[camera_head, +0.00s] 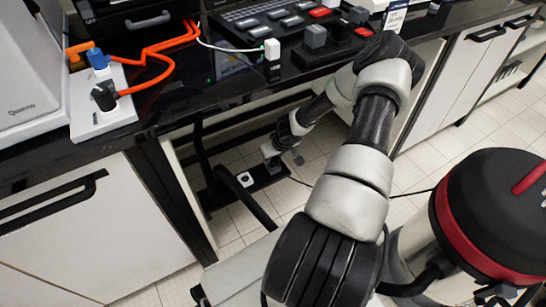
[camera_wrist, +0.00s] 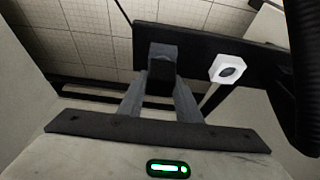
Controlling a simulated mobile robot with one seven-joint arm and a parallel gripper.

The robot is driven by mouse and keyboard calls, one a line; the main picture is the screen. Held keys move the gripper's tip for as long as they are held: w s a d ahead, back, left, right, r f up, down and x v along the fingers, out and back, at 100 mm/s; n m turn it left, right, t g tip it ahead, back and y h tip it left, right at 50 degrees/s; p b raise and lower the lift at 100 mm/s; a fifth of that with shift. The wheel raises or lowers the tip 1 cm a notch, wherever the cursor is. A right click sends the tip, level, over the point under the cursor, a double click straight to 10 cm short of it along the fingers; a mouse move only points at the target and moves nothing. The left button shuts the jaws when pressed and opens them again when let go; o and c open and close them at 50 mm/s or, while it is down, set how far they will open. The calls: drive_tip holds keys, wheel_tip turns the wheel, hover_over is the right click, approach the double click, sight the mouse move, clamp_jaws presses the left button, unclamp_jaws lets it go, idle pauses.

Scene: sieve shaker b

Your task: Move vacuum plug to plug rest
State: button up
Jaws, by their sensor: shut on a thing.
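My gripper (camera_head: 273,160) is low under the bench, reaching down to a black floor strip (camera_head: 262,177). In the wrist view my two grey fingers (camera_wrist: 162,72) converge and are shut on a small dark block, which I take as the vacuum plug (camera_wrist: 161,69). It is over or against the black strip (camera_wrist: 200,52); I cannot tell whether it is seated in it. A white piece with a dark round centre (camera_wrist: 228,68) sits on the strip to the right; it also shows in the head view (camera_head: 245,179). I cannot tell which part is the plug rest.
The black and red vacuum (camera_head: 490,205) stands at the right, with a thin dark cable (camera_head: 412,191) crossing the floor. Bench frame bars (camera_head: 203,155) are left of my gripper. The bench top (camera_head: 235,88) is above, with a socket strip and orange cables. Tiled floor is clear nearby.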

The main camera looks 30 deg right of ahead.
drive_tip(key=shift+f, duration=0.45)
idle(0.6)
drive_tip(key=o, duration=1.1)
drive_tip(key=p+v, duration=0.3)
drive_tip(key=v, duration=1.4)
drive_tip(key=shift+r, duration=0.3)
